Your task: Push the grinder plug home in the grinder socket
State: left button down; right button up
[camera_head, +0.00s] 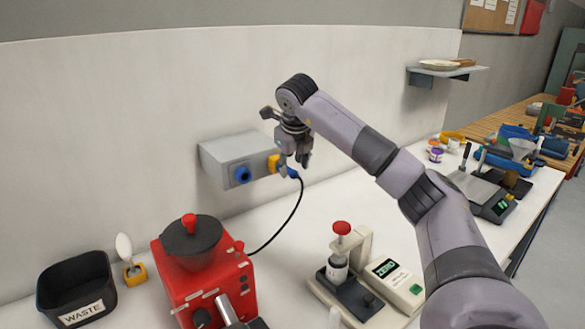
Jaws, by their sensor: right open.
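A grey socket box (225,155) is mounted on the white wall. Its front carries a blue round socket (242,175) and, to the right, a yellow socket (273,163). A blue plug (292,173) is at the yellow socket, and its black cable (290,222) runs down to the red grinder (198,275). I cannot tell how deep the plug sits. My right gripper (295,162) points down just above and beside the plug, with its fingers apart; whether they touch the plug is unclear. My left gripper is not in view.
A black waste bin (75,285) and a small yellow holder with a white spoon-like tool (128,260) stand left of the grinder. A press with a red knob (342,228) and a scale (392,280) stand on the counter in front. A shelf (445,73) juts from the wall.

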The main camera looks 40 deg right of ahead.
jog(key=shift+x, duration=1.35)
grip_shut()
